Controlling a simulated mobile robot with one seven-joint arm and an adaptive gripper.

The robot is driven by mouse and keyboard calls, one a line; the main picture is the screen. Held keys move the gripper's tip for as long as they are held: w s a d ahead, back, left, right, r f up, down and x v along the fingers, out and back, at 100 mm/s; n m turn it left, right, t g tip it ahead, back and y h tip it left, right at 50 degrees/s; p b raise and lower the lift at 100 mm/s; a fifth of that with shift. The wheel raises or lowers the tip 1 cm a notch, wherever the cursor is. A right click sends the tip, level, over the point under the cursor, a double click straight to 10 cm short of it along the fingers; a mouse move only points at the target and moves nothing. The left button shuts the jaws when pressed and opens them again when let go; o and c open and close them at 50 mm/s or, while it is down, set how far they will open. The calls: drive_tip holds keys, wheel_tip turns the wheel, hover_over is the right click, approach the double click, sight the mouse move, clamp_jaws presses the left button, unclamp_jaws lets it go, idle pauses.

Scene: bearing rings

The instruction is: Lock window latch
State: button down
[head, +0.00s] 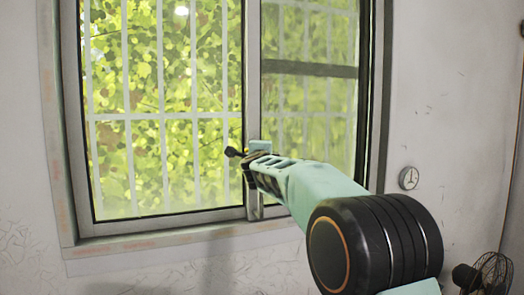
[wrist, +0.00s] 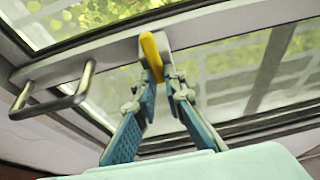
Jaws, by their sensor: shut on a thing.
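The window latch is a yellow lever (wrist: 151,52) on a pale base on the window's middle frame bar, seen in the wrist view. My gripper (wrist: 162,76) is shut on the lower end of the lever, with its fingertips close together there. In the head view my gripper (head: 252,155) reaches the middle bar of the window (head: 252,90) from the lower right. My own gripper and arm hide the latch in that view.
A grey bar handle (wrist: 60,98) sticks out from the frame left of the latch in the wrist view. A round wall gauge (head: 408,178) hangs right of the window. A dark wire fan (head: 490,272) stands at the lower right.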

idle(0.3)
drive_tip(key=c, duration=2)
unclamp_jaws()
drive_tip(key=shift+s, duration=0.1)
drive_tip(key=s, duration=1.1)
drive_tip(key=shift+s, duration=0.4)
